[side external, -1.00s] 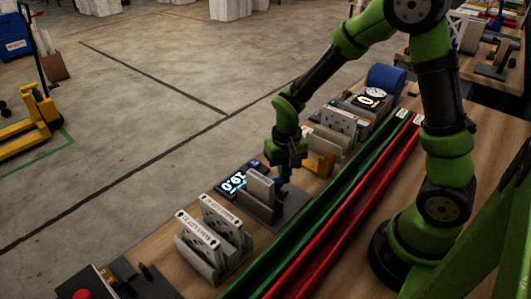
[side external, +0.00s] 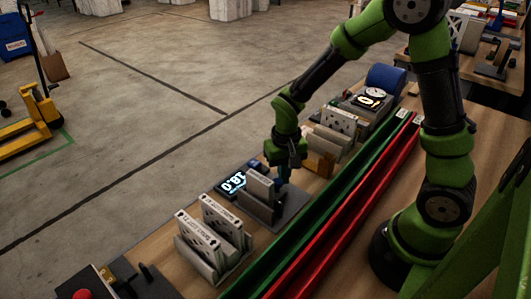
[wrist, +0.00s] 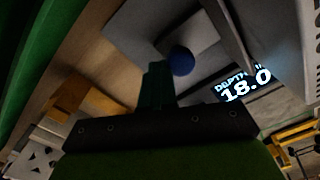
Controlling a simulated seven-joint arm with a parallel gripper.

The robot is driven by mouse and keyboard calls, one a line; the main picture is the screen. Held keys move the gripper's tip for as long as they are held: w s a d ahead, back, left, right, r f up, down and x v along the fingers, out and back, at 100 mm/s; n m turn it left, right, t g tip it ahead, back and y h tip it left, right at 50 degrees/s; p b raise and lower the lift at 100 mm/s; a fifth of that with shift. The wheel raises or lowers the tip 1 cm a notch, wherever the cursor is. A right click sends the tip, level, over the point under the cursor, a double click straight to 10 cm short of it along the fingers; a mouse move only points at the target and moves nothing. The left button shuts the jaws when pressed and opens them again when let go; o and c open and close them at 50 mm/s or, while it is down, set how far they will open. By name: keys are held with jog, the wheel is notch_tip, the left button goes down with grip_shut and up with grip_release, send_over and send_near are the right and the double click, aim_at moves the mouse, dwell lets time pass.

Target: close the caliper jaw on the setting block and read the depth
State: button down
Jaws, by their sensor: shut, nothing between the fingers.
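The caliper has a dark grey base (side external: 287,210) with upright grey plates (side external: 262,188) on it. I cannot tell for sure which plate is the setting block and which the jaw. Its display (side external: 231,183) is lit; in the wrist view the display (wrist: 243,85) reads "DEPTH" and 18.0. A blue round knob (wrist: 181,61) sits at the jaw side. My gripper (side external: 284,175) is low over the base, right of the plates. In the wrist view, my gripper's closed fingers (wrist: 158,72) are beside the knob, with nothing between them; whether they touch it is unclear.
Boxed filters (side external: 209,228) stand in a grey rack in front of the caliper. A green rail (side external: 322,205) and a red rail (side external: 345,215) run along the bench on the right.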

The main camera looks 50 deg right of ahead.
jog(key=shift+d, duration=0.45)
notch_tip(320, 180, up, 7)
dwell(0.7)
jog(key=shift+d, duration=0.1)
jog(key=s+a+r+n+t+y, duration=0.1)
jog(key=s+r+t, duration=0.2)
jog(key=s+r, duration=0.2)
jog(key=s+a+r+n+t+y, duration=0.1)
jog(key=s+r+t, duration=0.3)
jog(key=r, duration=0.5)
jog(key=shift+s+a+r, duration=0.2)
jog(key=shift+s+a, duration=0.45)
jog(key=shift+a, duration=0.15)
